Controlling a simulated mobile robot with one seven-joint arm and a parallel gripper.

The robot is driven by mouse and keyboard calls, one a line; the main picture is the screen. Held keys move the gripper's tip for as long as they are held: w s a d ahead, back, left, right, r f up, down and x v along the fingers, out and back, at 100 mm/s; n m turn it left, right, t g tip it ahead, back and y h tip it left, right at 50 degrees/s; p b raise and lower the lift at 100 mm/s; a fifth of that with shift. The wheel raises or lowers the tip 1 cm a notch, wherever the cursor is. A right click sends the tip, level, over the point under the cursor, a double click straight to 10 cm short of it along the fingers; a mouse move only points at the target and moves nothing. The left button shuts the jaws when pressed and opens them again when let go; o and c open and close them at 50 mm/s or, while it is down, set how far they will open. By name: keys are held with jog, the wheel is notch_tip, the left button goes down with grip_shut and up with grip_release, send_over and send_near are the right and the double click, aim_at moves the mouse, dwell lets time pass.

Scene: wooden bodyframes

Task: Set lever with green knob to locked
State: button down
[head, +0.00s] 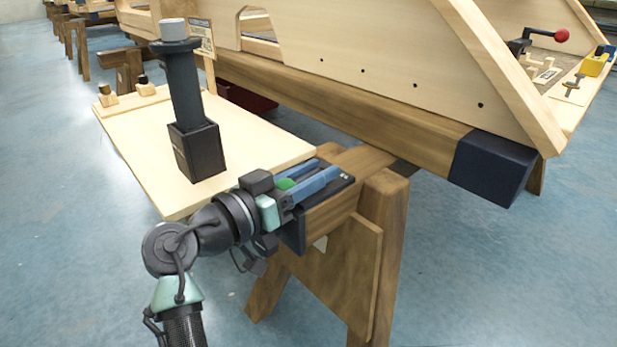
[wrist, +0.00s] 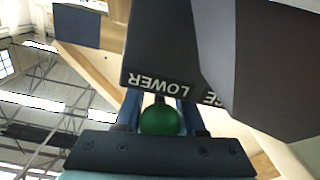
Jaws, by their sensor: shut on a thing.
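The green knob (head: 286,184) of the lever sits between the blue fingers of my gripper (head: 305,182) in the head view. In the wrist view the round green knob (wrist: 160,120) lies between the two blue fingers, and my gripper (wrist: 161,112) is shut on it. The lever's dark mount (head: 340,180) is at the end of a wooden beam. A dark plate (wrist: 170,88) with partly hidden lettering, "LOWER" readable upside down, is close behind the knob. Most of the lever's shaft and any locked marking are hidden.
A pale wooden board (head: 150,150) carries a black post (head: 190,120) close to my arm. A sawhorse (head: 375,250) supports the beam. A long wooden body (head: 400,60) stands behind. A red-knobbed lever (head: 561,35) is far right. The blue floor at front right is clear.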

jog(key=shift+w+g+h, duration=0.1)
jog(key=shift+g+h, duration=0.2)
jog(key=shift+h, duration=0.1)
jog(key=c, duration=0.6)
grip_release()
jog(key=shift+m, duration=0.3)
jog(key=p+v, duration=0.6)
jog(key=v, duration=0.7)
jog(key=shift+r, duration=0.1)
